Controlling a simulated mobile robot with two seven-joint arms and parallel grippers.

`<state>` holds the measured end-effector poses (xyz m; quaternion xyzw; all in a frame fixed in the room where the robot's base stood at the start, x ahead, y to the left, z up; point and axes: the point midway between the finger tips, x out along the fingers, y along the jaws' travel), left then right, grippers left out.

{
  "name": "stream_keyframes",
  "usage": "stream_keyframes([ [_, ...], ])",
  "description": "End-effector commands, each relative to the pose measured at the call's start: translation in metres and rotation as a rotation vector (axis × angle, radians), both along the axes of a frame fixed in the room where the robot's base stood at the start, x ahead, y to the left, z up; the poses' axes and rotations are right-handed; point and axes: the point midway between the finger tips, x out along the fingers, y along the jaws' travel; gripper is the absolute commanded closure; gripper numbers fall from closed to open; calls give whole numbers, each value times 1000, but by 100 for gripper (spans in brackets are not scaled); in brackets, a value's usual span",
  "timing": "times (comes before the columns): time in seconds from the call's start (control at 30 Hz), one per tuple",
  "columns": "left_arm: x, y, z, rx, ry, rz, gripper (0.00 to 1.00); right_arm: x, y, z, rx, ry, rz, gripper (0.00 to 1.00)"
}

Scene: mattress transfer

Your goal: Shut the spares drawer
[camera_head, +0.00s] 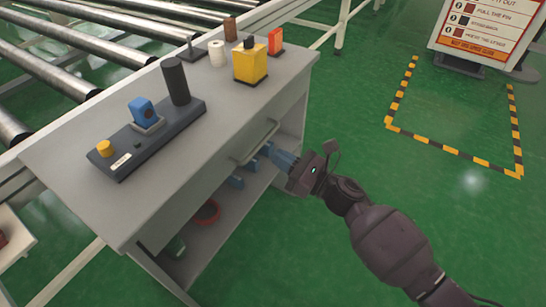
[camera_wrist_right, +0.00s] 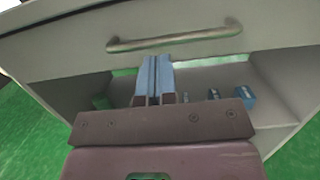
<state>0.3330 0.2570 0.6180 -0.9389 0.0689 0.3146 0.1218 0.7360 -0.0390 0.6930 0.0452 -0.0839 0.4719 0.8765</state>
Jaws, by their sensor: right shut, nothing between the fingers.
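The drawer front (camera_head: 222,170) is a grey panel under the bench top, with a metal bar handle (camera_head: 259,143). It looks about flush with the bench, and no open drawer inside shows. The handle also spans the upper part of the right wrist view (camera_wrist_right: 175,40). My right gripper (camera_head: 268,150) has its blue fingers together with nothing between them. Its tips are close to the handle and just below it in the right wrist view (camera_wrist_right: 153,62); I cannot tell whether they touch. My left gripper is not in view.
The bench top (camera_head: 205,105) carries a dark control box (camera_head: 150,138), a yellow block (camera_head: 249,64), a white roll (camera_head: 217,53) and an orange item (camera_head: 275,41). An open shelf below holds a red ring (camera_head: 207,213) and blue parts (camera_wrist_right: 243,95).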

Motion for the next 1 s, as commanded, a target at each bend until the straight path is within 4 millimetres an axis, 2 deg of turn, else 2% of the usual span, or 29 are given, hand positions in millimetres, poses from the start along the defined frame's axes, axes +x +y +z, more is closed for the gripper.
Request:
stream_keyframes([
  [0.3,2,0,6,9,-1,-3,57,-34,-53,-12,-2,1,-1,100],
  [0.5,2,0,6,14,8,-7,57,-48,-75,-18,-2,0,-1,100],
  [0.7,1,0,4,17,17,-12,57,-55,-84,-20,-2,0,1,100],
  [1.0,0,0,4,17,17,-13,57,-55,-85,-21,-2,1,1,100],
])
